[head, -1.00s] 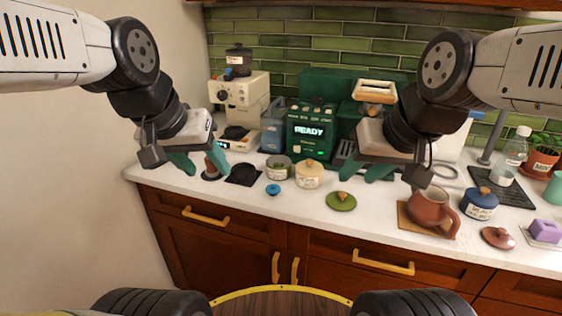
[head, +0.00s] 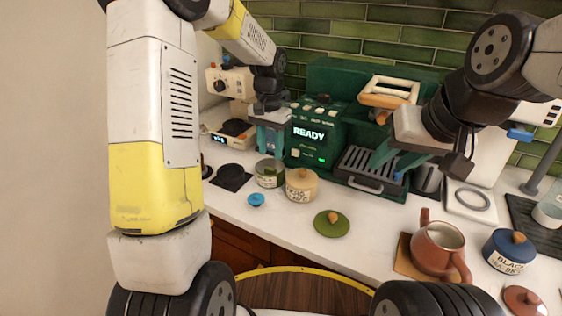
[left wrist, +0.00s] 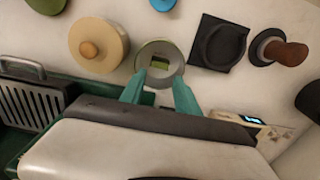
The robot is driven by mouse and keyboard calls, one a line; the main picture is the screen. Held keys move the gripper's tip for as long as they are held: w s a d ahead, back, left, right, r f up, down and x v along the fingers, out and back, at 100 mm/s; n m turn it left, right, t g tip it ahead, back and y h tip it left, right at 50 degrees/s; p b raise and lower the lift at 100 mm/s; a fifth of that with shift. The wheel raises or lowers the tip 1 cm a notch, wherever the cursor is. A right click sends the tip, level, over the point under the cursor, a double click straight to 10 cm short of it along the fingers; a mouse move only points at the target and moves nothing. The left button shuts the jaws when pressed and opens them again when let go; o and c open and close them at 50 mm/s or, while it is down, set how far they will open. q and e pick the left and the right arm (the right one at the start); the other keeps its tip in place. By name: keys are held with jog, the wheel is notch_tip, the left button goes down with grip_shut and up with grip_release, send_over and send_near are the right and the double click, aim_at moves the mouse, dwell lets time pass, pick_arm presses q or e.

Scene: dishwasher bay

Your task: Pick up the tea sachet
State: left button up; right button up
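A small green square packet, which looks like the tea sachet (left wrist: 159,64), lies inside an open round tin (left wrist: 150,48) in the left wrist view. In the head view the tin (head: 269,180) stands on the counter beside a cream lidded pot (head: 302,186). My left gripper (left wrist: 159,80) is open and empty, its teal fingers pointing at the tin. In the head view the left gripper (head: 268,150) is just above and behind the tin, pointing down. My right gripper (head: 392,166) is open and empty in front of the grill tray, at the right.
A green machine reading READY (head: 310,135) stands right behind the tin. A black square mat (head: 231,177), a blue lid (head: 256,200) and a green lid (head: 331,223) lie nearby. The front counter centre is mostly clear.

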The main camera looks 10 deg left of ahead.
aim_at(271, 169)
pick_arm(q)
jog(key=f, duration=0.7)
jog(key=shift+s+f, duration=0.1)
jog(key=shift+s, duration=0.1)
jog(key=shift+c, duration=0.5)
grip_shut()
